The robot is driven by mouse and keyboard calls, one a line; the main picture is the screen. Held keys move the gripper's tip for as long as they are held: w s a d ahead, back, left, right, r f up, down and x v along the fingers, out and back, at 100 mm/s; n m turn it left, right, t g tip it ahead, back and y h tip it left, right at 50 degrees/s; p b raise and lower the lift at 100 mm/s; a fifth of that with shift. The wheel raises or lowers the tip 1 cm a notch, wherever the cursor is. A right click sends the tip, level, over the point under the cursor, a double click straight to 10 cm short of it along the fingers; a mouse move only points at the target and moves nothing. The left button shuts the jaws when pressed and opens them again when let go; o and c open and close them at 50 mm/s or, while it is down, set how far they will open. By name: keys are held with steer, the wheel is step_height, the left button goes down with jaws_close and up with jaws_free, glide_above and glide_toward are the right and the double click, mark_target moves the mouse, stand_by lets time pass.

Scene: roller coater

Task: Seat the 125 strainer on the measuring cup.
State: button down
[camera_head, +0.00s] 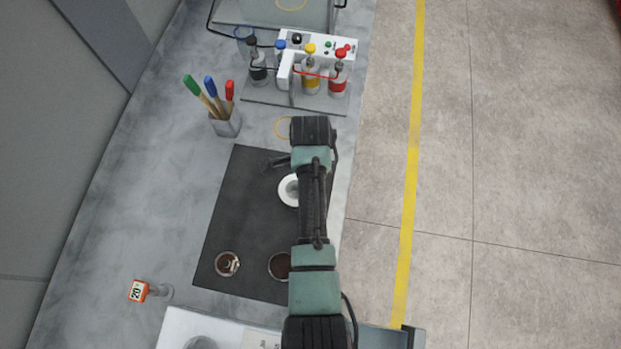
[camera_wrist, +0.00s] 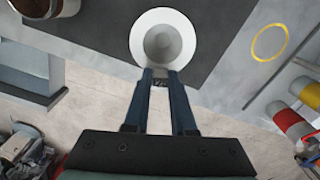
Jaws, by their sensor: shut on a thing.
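A white round piece with a grey cone-shaped hollow, which looks like the strainer (camera_wrist: 162,38), is at the top centre of the wrist view. It also shows beside my arm over the dark mat in the head view (camera_head: 285,190). A small dark tag with light digits, seemingly 125, sits at its near edge. My gripper (camera_wrist: 160,76) is shut on this tag, the fingers close on either side.
Two cups with brown contents (camera_head: 227,263) (camera_head: 280,266) stand on the mat's near end. An orange tag (camera_head: 138,290) lies left of the mat (camera_head: 232,215). A yellow ring (camera_wrist: 270,42) lies on the bench.

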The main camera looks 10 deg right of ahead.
steer(key=shift+f+b, duration=0.3)
steer(key=shift+f, duration=0.25)
steer(key=shift+f, duration=0.15)
